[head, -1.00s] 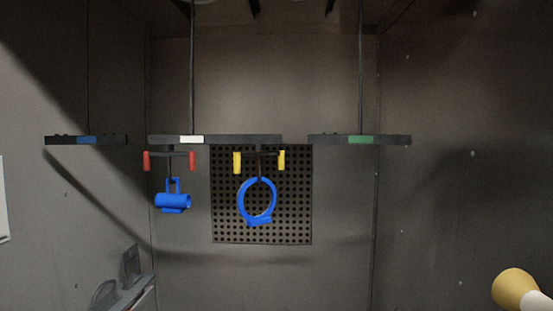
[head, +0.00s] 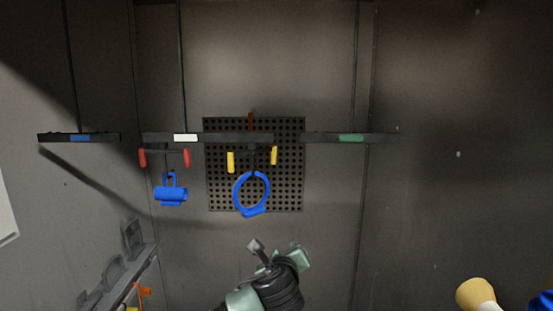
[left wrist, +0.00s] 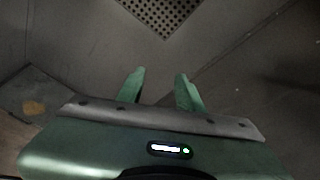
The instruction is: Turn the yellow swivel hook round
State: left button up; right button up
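The yellow swivel hook (head: 231,161) hangs under the middle dark bar, with a yellow grip at each end of its crosspiece. A blue ring (head: 239,194) hangs from it, in front of the perforated panel. My left gripper (head: 276,249) is below the ring and apart from it, at the bottom middle. In the left wrist view, its two green fingers (left wrist: 158,75) are spread with nothing between them. That view does not show the hook. My right gripper is not in view.
A red-ended hook (head: 143,158) holding a blue cylindrical part (head: 170,195) hangs left of the yellow one. Bars with blue (head: 80,138) and green (head: 351,138) labels hang either side. The perforated panel (head: 292,190) is behind. A tan-topped object (head: 475,293) stands lower right.

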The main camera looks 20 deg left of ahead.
pick_arm(q)
jog(key=s+r+m+t+y+p, duration=0.1)
jog(key=s+r+m+t+p, duration=0.2)
jog(key=r, duration=0.8)
jog(key=s+r+m+y+p, duration=0.1)
jog(key=s+r+m, duration=0.3)
jog(key=r, duration=0.7)
jog(key=w+a+n, duration=0.1)
jog(key=w+a, duration=0.2)
jog(key=w, duration=0.7)
jog(key=shift+w, duration=0.35)
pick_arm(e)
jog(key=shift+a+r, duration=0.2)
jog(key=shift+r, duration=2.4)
pick_arm(q)
jog(key=shift+r, duration=0.1)
jog(key=shift+s+a, duration=0.1)
jog(key=c, duration=0.5)
jog(key=shift+s+a+r, duration=0.1)
jog(key=shift+s, duration=0.05)
jog(key=shift+c, duration=1.2)
